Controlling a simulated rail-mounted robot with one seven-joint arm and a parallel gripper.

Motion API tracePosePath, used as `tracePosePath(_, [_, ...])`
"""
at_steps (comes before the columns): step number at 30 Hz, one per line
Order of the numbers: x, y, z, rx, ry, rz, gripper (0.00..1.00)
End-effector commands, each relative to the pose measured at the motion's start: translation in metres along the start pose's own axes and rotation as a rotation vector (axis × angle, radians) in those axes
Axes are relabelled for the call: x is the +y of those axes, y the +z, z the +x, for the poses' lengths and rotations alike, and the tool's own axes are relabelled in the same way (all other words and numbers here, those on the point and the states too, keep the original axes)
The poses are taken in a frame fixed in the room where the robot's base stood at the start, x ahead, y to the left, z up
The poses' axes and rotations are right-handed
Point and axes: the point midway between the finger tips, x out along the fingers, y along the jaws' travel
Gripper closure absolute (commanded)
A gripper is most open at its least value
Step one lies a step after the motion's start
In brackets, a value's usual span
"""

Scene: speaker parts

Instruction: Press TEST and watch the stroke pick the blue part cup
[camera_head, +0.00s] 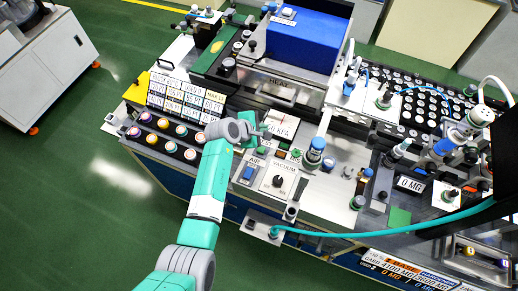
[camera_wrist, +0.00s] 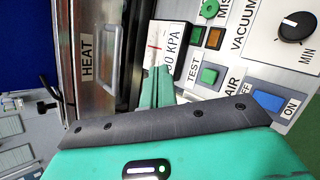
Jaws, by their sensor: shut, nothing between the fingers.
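In the wrist view, the panel has a TEST label with a round green button (camera_wrist: 209,75) beside it. My gripper (camera_wrist: 157,90) is shut and empty, its teal fingertips in front of the white dial gauge marked KPA (camera_wrist: 165,50), left of the button and apart from it. In the head view, my gripper (camera_head: 264,132) is over the panel near the gauge (camera_head: 278,123). Several small coloured cups (camera_head: 171,146) stand in two rows at the left end of the bench; which is the blue part cup I cannot tell.
The panel also has an orange button (camera_wrist: 214,37), a blue AIR switch (camera_wrist: 267,100) and a black VACUUM knob (camera_wrist: 295,27). A blue HEAT press (camera_head: 305,40) stands behind. A blue-capped bottle (camera_head: 315,150) stands right of my gripper. A teal hose crosses the front.

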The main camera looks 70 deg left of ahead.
Motion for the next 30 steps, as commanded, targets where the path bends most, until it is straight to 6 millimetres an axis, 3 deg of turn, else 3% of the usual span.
tracePosePath(5, [-0.015, -0.018, 0.005, -0.004, -0.039, -0.057, 1.0])
tracePosePath(19, [-0.019, -0.02, 0.008, -0.004, -0.04, -0.058, 1.0])
tracePosePath(30, [-0.044, -0.042, 0.039, -0.004, -0.04, -0.057, 1.0])
